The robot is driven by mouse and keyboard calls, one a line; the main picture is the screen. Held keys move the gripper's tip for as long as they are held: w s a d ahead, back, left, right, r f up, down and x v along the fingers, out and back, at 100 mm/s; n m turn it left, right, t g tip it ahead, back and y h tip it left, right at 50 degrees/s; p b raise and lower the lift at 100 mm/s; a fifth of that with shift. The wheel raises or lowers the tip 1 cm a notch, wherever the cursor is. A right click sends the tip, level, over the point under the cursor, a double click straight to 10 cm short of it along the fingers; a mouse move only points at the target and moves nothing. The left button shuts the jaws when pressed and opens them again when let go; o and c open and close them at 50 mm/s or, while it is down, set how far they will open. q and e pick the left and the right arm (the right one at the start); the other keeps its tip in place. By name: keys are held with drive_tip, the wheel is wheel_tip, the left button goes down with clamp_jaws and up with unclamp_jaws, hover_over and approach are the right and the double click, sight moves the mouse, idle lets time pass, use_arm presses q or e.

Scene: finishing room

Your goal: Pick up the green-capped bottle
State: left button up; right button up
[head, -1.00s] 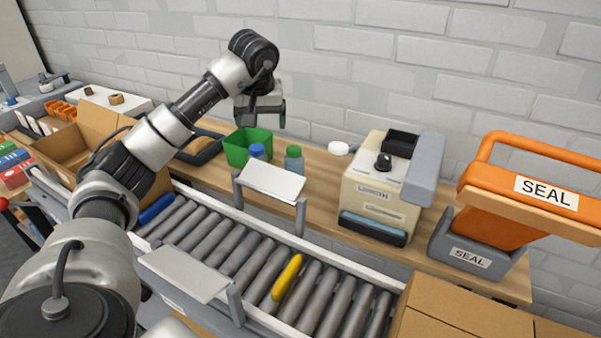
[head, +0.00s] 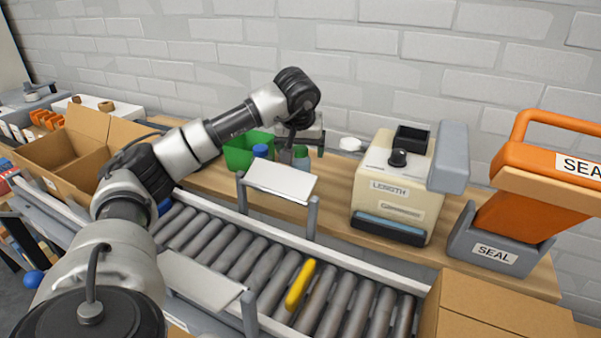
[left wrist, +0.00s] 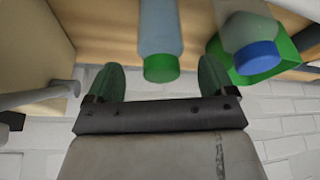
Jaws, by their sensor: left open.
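The green-capped bottle (head: 301,162) stands upright on the wooden bench behind the roller conveyor, partly hidden by a metal plate in front. In the left wrist view its clear body and green cap (left wrist: 161,67) show, with the cap near the middle between my fingers. My left gripper (head: 304,146) is open, with nothing held, its fingers on either side of the cap in that view (left wrist: 160,82). I cannot tell how deep the fingers reach around it. My right gripper is not in view.
A blue-capped bottle (head: 261,151) stands close on the left, also in the left wrist view (left wrist: 257,56). A green bin (head: 238,155) is beyond it. A cream LENGTH machine (head: 395,185) and an orange SEAL device (head: 530,190) stand right. A metal plate (head: 280,180) lies in front.

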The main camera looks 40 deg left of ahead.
use_arm(q)
drive_tip(key=x, duration=0.3)
drive_tip(key=shift+a+f, duration=0.15)
drive_tip(key=c, duration=1.1)
